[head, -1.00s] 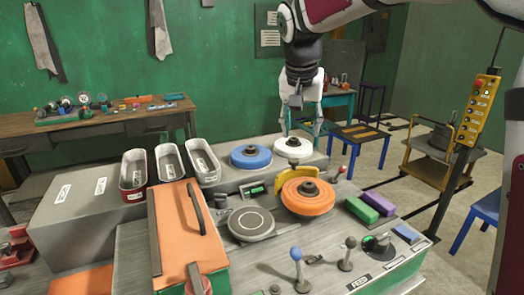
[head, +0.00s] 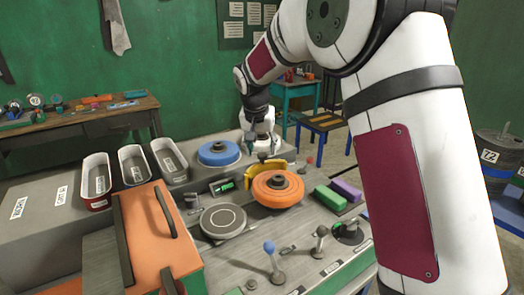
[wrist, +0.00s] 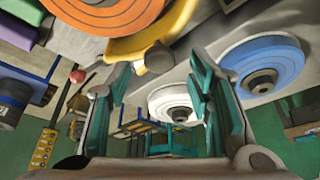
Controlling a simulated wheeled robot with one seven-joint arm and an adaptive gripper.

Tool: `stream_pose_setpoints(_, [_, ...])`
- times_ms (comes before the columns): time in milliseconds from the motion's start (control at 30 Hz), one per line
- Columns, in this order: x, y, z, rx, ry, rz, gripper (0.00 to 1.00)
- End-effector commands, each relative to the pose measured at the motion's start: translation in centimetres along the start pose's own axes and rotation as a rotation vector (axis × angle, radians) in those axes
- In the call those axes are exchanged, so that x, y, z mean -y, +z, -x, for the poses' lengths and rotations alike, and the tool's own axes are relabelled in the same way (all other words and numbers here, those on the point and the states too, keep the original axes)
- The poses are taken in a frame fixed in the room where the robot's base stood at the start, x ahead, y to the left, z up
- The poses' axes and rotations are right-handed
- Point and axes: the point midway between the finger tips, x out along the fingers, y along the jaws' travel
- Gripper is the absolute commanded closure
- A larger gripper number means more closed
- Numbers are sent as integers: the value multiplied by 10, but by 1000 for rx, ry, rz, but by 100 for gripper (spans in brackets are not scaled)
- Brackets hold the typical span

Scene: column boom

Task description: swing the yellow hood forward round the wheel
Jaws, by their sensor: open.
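The yellow hood (head: 261,172) is a curved guard standing behind the orange wheel (head: 278,186) on the machine top. In the wrist view the hood (wrist: 142,42) curves along the orange wheel's edge (wrist: 105,20), with a round knob-like end near my left fingertip. My gripper (head: 262,148) is low behind the hood, near the blue wheel. In the wrist view my gripper (wrist: 160,78) has its two teal fingers wide apart with nothing between the tips. I cannot tell whether a finger touches the hood.
The blue wheel (head: 219,152) stands beside my gripper. The white wheel (wrist: 173,103) shows beyond the fingers in the wrist view. A grey disc (head: 223,221), levers with a blue knob (head: 269,247), and green (head: 329,198) and purple (head: 346,190) blocks occupy the machine top.

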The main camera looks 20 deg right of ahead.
Motion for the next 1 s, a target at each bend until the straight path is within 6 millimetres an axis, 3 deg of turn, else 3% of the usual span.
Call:
stream_pose_setpoints(200, [-1, 0, -20, 0, 1, 0, 53])
stream_pose_setpoints(533, [0, 0, -23, -1, 1, 0, 53])
stream_pose_setpoints(767, [0, 0, -23, 0, 1, 0, 100])
stream_pose_setpoints(1000, [-1, -1, -23, -1, 3, -6, 100])
